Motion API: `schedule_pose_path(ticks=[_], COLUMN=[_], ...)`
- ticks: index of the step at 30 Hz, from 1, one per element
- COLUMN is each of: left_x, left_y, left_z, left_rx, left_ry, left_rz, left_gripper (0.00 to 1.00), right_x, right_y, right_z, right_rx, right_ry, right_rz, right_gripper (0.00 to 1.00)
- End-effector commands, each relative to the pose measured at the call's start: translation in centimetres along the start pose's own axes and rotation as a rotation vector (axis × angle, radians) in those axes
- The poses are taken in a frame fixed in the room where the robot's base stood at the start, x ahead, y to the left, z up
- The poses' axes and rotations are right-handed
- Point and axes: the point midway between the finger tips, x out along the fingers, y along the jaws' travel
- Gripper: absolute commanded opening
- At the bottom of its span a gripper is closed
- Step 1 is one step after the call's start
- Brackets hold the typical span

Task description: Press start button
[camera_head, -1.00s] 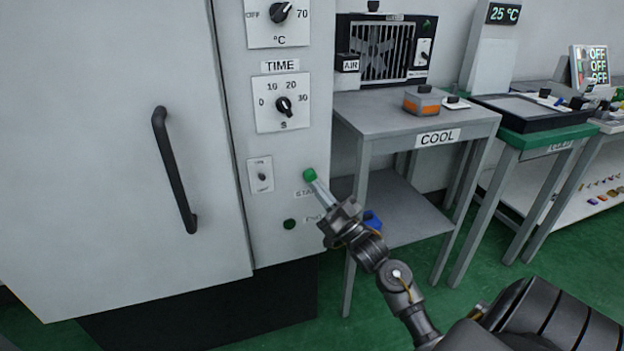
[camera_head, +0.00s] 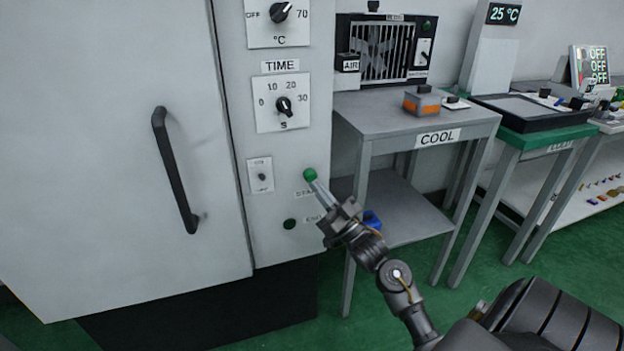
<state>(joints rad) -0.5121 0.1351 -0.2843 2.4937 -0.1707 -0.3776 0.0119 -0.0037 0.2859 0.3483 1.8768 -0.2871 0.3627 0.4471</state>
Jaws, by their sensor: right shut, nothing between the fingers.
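The green start button (camera_head: 310,174) is on the grey front panel of the cabinet (camera_head: 235,140), above a partly covered "START" label (camera_head: 304,193). My right gripper (camera_head: 317,185) is shut and empty, with its fingertips at the lower right edge of the button. They look to be touching it or very close; I cannot tell which. The fingers cover a little of the button's lower side. My left gripper is not in view.
The black door handle (camera_head: 174,170) is to the left. The "COOL" table (camera_head: 385,120) stands close on the right.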

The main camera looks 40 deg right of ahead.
Motion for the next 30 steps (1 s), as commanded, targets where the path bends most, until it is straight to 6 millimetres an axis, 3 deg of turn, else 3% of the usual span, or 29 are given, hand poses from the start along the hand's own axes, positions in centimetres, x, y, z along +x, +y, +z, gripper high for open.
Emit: schedule_pose_path(ticks=[30], left_x=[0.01], left_y=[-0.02], left_z=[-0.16], left_rx=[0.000], left_ry=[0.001], left_rz=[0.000], left_gripper=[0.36], right_x=[0.84], right_y=[0.60], right_z=[0.60], right_rx=[0.000], right_ry=[0.000], right_rz=[0.000], right_gripper=[0.00])
